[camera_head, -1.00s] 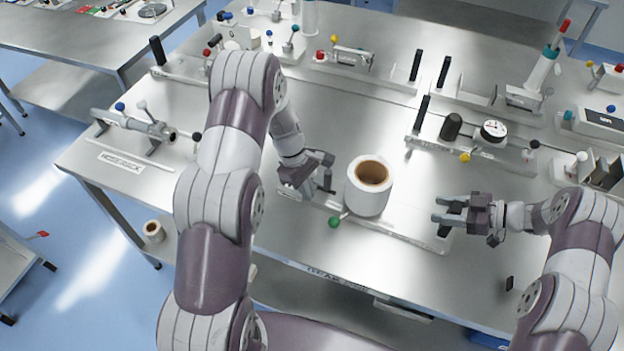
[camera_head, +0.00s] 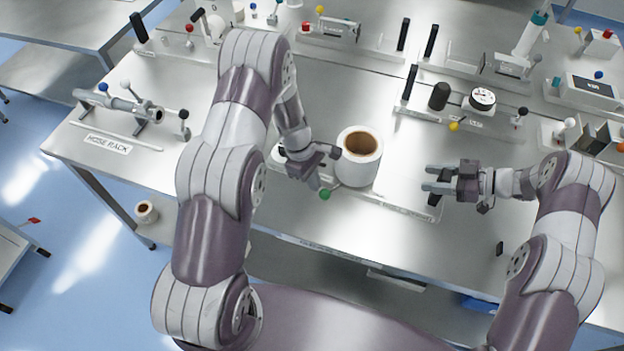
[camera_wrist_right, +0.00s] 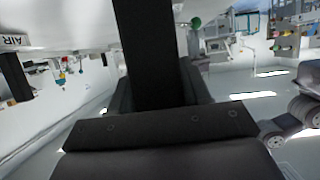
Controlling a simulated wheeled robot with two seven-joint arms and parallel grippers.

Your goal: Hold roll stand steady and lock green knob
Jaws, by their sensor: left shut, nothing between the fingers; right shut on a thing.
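The roll stand (camera_head: 392,207) is a low metal base near the table's front edge, with a white roll (camera_head: 358,165) with a brown core upright on it. The green knob (camera_head: 325,195) sits at the front left of the roll; it also shows in the right wrist view (camera_wrist_right: 195,22). My left gripper (camera_head: 322,170) is shut and empty, just above and behind the knob, left of the roll; contact with the knob cannot be told. My right gripper (camera_head: 436,187) is shut on the stand's black handle (camera_head: 435,201) at its right end. A large black upright fills the middle of the right wrist view.
A hose rack (camera_head: 120,105) stands at the left. A fixture with a dial gauge (camera_head: 482,98) and black posts stands behind my right gripper. A small black block (camera_head: 499,248) lies at the front right. Bare table lies behind the roll.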

